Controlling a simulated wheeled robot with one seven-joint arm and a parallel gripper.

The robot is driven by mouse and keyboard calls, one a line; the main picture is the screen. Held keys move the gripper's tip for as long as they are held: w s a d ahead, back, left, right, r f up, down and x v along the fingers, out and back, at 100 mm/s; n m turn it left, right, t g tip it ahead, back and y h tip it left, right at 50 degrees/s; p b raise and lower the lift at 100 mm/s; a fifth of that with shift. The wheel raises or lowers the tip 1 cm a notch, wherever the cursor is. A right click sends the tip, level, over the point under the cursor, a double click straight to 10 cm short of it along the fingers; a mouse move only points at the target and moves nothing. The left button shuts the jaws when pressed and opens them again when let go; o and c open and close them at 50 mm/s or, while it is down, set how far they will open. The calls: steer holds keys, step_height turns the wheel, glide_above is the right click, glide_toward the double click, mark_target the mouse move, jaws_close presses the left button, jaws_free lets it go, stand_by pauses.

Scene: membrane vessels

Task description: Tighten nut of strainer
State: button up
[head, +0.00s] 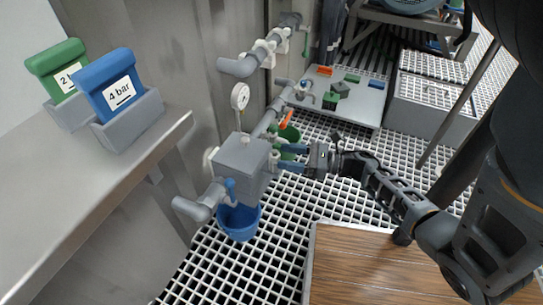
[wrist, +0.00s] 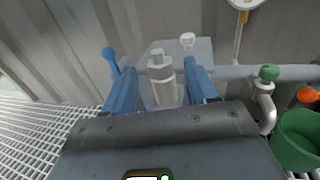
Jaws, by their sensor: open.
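The strainer looks like the grey box-shaped body (head: 240,160) on the pipe along the wall in the head view. In the wrist view its grey face (wrist: 190,50) is behind a pale stepped cylindrical fitting (wrist: 161,82) with a small beige end, which looks like the nut. My gripper (head: 281,157) is open at the right side of the box. In the wrist view its blue fingers (wrist: 160,72) stand on either side of the fitting, with a visible gap on both sides. I cannot tell the depth of the fingertips along the fitting.
A pressure gauge (head: 240,97) rises above the box. A blue-handled valve (head: 230,190) is on the pipe, over a blue bucket (head: 239,222). A green bucket (head: 289,138) and an orange handle (head: 287,117) are behind my gripper. Grating covers the floor.

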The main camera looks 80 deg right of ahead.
mark_target(270, 154)
steer(key=w, duration=0.5)
steer(key=shift+w+b, duration=0.3)
steer(key=shift+w, duration=0.05)
steer(key=c, duration=1)
